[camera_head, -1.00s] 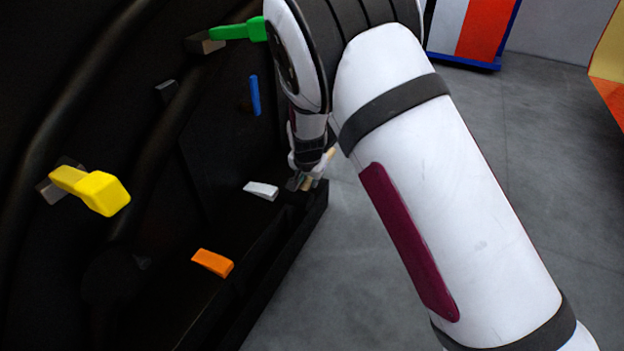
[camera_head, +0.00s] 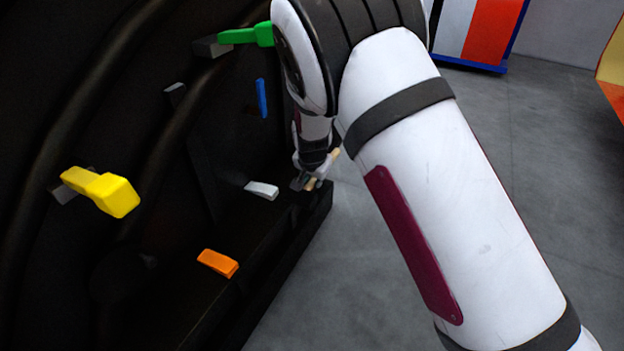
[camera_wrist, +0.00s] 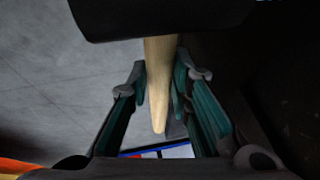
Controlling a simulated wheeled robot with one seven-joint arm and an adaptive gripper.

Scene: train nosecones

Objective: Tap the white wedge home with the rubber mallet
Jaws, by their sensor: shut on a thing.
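The white wedge (camera_head: 262,190) lies low on the black structure, its far end against dark surface; how deep it sits I cannot tell. My gripper (camera_head: 312,184) is just right of the wedge, partly hidden by my own arm. In the wrist view my gripper (camera_wrist: 160,85) is shut on the pale wooden handle (camera_wrist: 158,95) of the rubber mallet. The mallet's dark head (camera_wrist: 160,18) spans the top of that view. In the head view the head is hard to pick out against the black. I cannot tell whether it touches the wedge.
An orange wedge (camera_head: 218,263), a yellow wedge (camera_head: 108,193), a green wedge (camera_head: 246,36) and a blue wedge (camera_head: 262,98) sit around the black structure. Its ledge ends at a corner (camera_head: 328,190) beside my gripper. Grey floor (camera_head: 540,190) lies open to the right.

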